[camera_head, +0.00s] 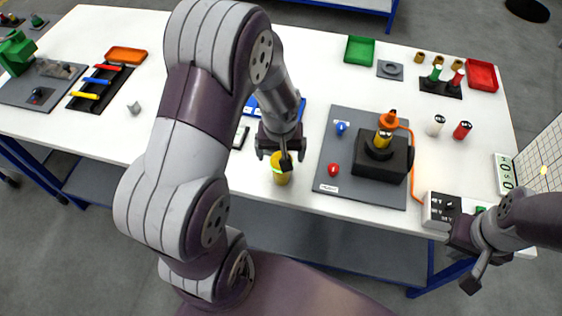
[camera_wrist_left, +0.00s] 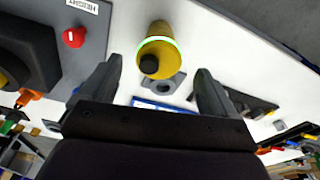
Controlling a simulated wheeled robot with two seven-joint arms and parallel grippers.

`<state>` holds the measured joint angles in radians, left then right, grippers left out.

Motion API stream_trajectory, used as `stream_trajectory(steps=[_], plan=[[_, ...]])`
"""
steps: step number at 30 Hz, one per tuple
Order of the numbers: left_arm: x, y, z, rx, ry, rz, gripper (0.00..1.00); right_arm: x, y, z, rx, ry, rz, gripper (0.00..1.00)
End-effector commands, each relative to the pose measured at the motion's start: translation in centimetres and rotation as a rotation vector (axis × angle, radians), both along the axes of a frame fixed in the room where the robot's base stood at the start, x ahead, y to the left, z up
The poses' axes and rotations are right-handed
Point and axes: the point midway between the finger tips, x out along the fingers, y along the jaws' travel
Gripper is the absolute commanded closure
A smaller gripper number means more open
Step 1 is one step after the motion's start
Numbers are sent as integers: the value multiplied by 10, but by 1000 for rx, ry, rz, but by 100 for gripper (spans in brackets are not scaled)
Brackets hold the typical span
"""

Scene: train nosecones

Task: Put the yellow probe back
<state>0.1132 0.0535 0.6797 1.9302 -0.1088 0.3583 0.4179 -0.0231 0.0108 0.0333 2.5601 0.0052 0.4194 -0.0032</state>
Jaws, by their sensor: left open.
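A yellow cylinder with a pale green band and a dark end, seemingly the yellow probe (camera_wrist_left: 157,48), shows beyond and between the spread fingers of my left gripper (camera_wrist_left: 153,78) in the left wrist view. In the head view the yellow cylinder (camera_head: 281,174) is near the table's front edge, just below my left gripper (camera_head: 283,154), which partly hides it. The left gripper is open, with clear space between its fingers. My right gripper (camera_head: 472,272) is off the front right of the table; its finger opening is unclear.
A grey panel (camera_head: 347,130) with red and blue knobs and a black block (camera_head: 383,163) stands just right of my left gripper. A meter box (camera_head: 441,210) with an orange cable lies at the front right. A blue-edged item (camera_head: 291,106) is partly behind my left arm.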

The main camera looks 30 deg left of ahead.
Motion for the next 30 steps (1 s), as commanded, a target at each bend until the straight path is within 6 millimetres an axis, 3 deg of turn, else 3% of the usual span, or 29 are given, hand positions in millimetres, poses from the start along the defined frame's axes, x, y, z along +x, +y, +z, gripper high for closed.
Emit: stream_trajectory(steps=[3,8,12,15,18,30], plan=[[-3,-1,25,0,-3,-1,10,0,0,-3,0,0,0,100],[-8,-5,46,0,0,-22,10,0,0,-4,0,0,0,100],[-43,-31,63,-4,7,-239,10,0,0,-4,0,0,0,100],[-69,-45,67,-3,9,-383,10,0,0,-4,0,0,0,100],[-82,-50,69,-2,9,-452,10,0,0,-4,0,0,0,100],[-82,-50,68,-2,9,-455,10,0,0,-4,0,0,0,100]])
